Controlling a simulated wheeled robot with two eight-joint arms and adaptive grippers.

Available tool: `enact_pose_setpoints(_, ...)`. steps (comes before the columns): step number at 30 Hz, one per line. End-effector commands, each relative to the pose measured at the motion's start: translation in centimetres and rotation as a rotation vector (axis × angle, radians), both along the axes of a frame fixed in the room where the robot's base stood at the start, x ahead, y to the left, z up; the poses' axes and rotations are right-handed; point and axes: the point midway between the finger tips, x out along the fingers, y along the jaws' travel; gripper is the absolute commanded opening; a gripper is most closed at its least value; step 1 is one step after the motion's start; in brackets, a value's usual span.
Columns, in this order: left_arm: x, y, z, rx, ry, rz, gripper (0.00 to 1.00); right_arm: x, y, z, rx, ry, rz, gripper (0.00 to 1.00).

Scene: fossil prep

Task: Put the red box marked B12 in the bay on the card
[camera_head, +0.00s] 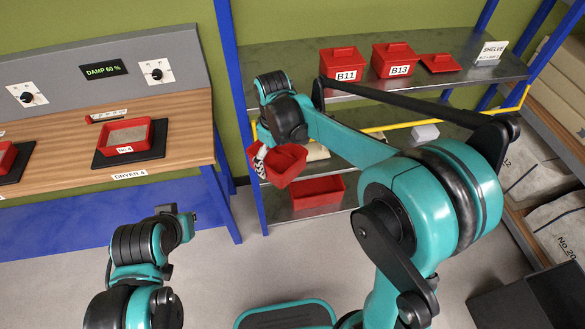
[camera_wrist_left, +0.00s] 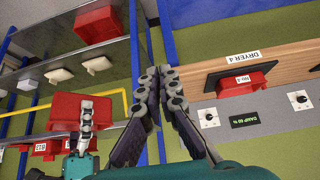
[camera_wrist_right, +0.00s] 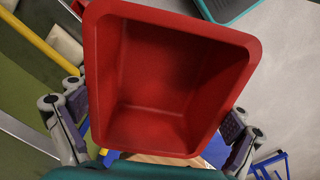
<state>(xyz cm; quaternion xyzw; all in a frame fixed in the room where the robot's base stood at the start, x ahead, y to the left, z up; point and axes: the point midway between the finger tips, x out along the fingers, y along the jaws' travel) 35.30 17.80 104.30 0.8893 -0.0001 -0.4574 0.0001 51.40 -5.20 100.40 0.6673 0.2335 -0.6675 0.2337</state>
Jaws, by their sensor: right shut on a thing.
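My right gripper (camera_head: 262,157) is shut on an open red box (camera_head: 286,166), held in front of the shelf rack. The right wrist view looks into the box (camera_wrist_right: 165,85), which is empty, with a finger at each side. No B12 mark shows on it. The held box (camera_wrist_left: 75,111) also shows in the left wrist view. The card (camera_head: 491,52) stands at the right end of the upper shelf (camera_head: 385,94); it reads SHELVE, its lower line too small to read. My left gripper (camera_wrist_left: 158,88) is empty, its fingers together, facing the dryer bench.
A red tray (camera_head: 318,192) lies on a lower shelf. A yellow rail (camera_head: 400,124) crosses the rack. A dryer bench (camera_head: 185,112) is at left.

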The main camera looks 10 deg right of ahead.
Motion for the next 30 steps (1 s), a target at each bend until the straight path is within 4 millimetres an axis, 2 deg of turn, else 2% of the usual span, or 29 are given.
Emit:
enact_pose_setpoints(1,0.0,-0.1,0.0,-0.001,0.000,-0.003,0.18,0.1,0.3,0.3,0.000,0.000,0.014,0.60)
enact_pose_setpoints(2,0.1,-0.2,-0.1,-0.003,0.000,-0.010,0.26,0.1,0.4,0.4,0.000,0.000,0.020,0.60)
enact_pose_setpoints(3,0.2,-0.6,-0.1,-0.011,0.000,-0.025,0.28,0.2,0.5,0.4,0.000,0.000,0.025,0.60)
enact_pose_setpoints(5,0.4,-1.5,-0.4,-0.024,-0.002,-0.068,0.28,0.2,0.6,0.5,0.000,0.000,0.029,0.60)
enact_pose_setpoints(8,1.2,-4.1,-0.7,-0.066,-0.018,-0.192,0.28,0.2,0.6,0.5,0.000,0.000,0.030,0.60)
enact_pose_setpoints(11,2.2,-7.7,-0.7,-0.120,-0.068,-0.361,0.28,0.2,0.5,0.5,0.000,0.000,0.029,0.60)
enact_pose_setpoints(15,3.2,-12.5,0.2,-0.190,-0.195,-0.593,0.28,0.2,0.5,0.5,0.000,0.000,0.028,0.60)
enact_pose_setpoints(18,3.8,-15.1,1.4,-0.224,-0.303,-0.720,0.28,0.2,0.5,0.5,0.000,0.000,0.028,0.60)
enact_pose_setpoints(24,4.2,-17.8,3.5,-0.251,-0.473,-0.857,0.28,0.2,0.5,0.5,0.000,0.000,0.027,0.60)
enact_pose_setpoints(30,4.7,-18.9,3.8,-0.255,-0.520,-0.889,0.28,0.2,0.5,0.5,0.000,0.000,0.027,0.60)
